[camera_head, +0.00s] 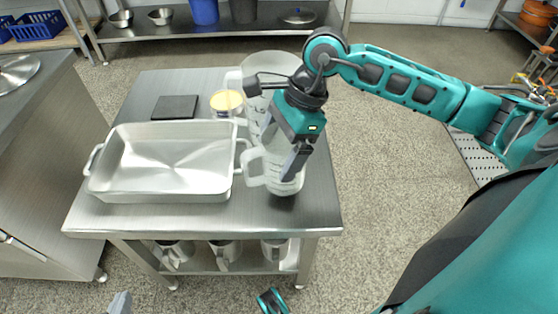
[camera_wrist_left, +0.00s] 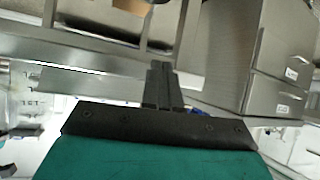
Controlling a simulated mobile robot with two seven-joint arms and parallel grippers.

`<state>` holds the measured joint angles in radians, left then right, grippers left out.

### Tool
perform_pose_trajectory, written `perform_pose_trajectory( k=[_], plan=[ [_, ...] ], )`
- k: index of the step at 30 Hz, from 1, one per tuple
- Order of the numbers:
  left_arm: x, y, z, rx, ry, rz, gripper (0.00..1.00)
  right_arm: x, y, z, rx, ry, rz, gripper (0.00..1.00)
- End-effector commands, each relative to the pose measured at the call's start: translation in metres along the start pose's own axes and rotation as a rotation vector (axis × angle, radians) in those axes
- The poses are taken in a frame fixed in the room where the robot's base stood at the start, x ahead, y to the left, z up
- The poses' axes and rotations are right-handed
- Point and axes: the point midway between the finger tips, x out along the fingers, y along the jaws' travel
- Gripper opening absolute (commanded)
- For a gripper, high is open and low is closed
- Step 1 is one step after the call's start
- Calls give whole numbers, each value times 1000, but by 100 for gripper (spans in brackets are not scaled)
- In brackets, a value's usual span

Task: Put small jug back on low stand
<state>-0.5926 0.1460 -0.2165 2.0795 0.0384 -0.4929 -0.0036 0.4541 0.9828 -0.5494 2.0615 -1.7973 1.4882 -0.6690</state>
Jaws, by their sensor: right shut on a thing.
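The small jug (camera_head: 258,172), translucent white with its handle to the left, is upright at the right front of the steel table, which looks like the low stand (camera_head: 240,213). My right gripper (camera_head: 291,172) reaches down from above and is shut on the jug's right side. I cannot tell whether the jug's base touches the top. My left gripper's dark fingers (camera_wrist_left: 162,85) are together and empty in the left wrist view, away from the jug.
A steel roasting pan (camera_head: 165,196) fills the front left of the top. Behind are a black slab (camera_head: 175,107), a yellow-lidded tub (camera_head: 227,102) and a larger translucent jug (camera_head: 257,120) close to the small jug. Several steel containers (camera_head: 225,250) stand on the shelf below.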

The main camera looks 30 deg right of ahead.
Motion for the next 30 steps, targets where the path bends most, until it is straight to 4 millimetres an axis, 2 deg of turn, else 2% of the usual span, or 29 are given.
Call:
perform_pose_trajectory(
  k=[3, 6, 12, 17, 18, 20, 30],
  plan=[
    [3, 2, 5, -5, -5, 3, 0, 21, 0, -8, 4, -1, 4, 54],
    [4, 3, 4, -6, -4, 6, 0, 31, 0, -12, 1, -1, 3, 54],
    [3, 3, -4, -4, 11, 7, 0, 31, 0, -12, 0, -1, 0, 54],
    [6, 3, 0, -3, 11, 8, 0, 35, 0, -14, 0, -1, 0, 54],
    [5, 3, -1, -3, 10, 8, 0, 34, 0, -14, 1, 0, 0, 95],
    [5, 3, -1, -3, 8, 9, 0, 33, 0, -14, 1, 0, 1, 100],
    [2, 3, -4, 2, 7, 8, 0, 27, 0, -12, 1, 0, 0, 100]
  ],
)
